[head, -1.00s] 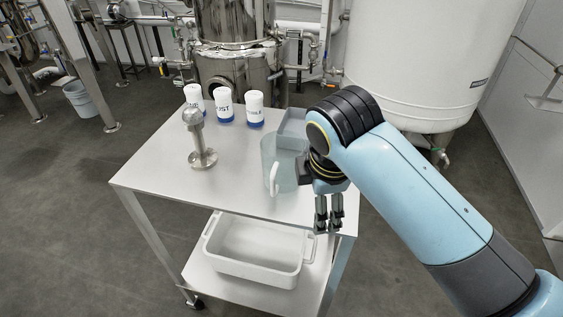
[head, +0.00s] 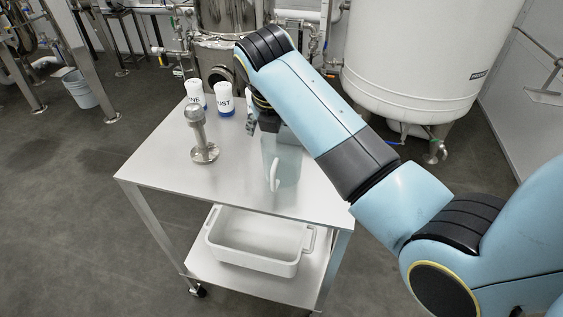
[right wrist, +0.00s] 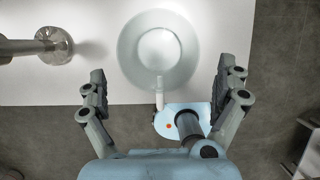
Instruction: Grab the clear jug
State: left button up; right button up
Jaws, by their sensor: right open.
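The clear jug (head: 288,165) stands upright on the white table (head: 170,165), with its white handle facing the front. My right arm hides part of its top in the head view. In the right wrist view the jug (right wrist: 140,45) is seen from above, its round rim beyond the fingertips and its handle pointing toward the gripper. My right gripper (right wrist: 163,85) is open and empty, with its fingers spread to either side of the handle line and apart from the jug. In the head view the gripper (head: 251,108) is partly hidden behind my arm. My left gripper is not in view.
A metal fitting (head: 203,150) stands left of the jug. White bottles with blue bases, one here (head: 225,100), stand at the back of the table. A white tub (head: 250,255) sits on the lower shelf. The table's front left is clear.

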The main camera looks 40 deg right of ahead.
aim_at(281, 143)
jog(key=p+x, duration=0.1)
jog(key=x, duration=0.4)
jog(key=shift+a, duration=0.15)
jog(key=c, duration=1.3)
jog(key=shift+c, duration=0.2)
jog(key=shift+w+r, duration=0.1)
jog(key=shift+r, duration=0.1)
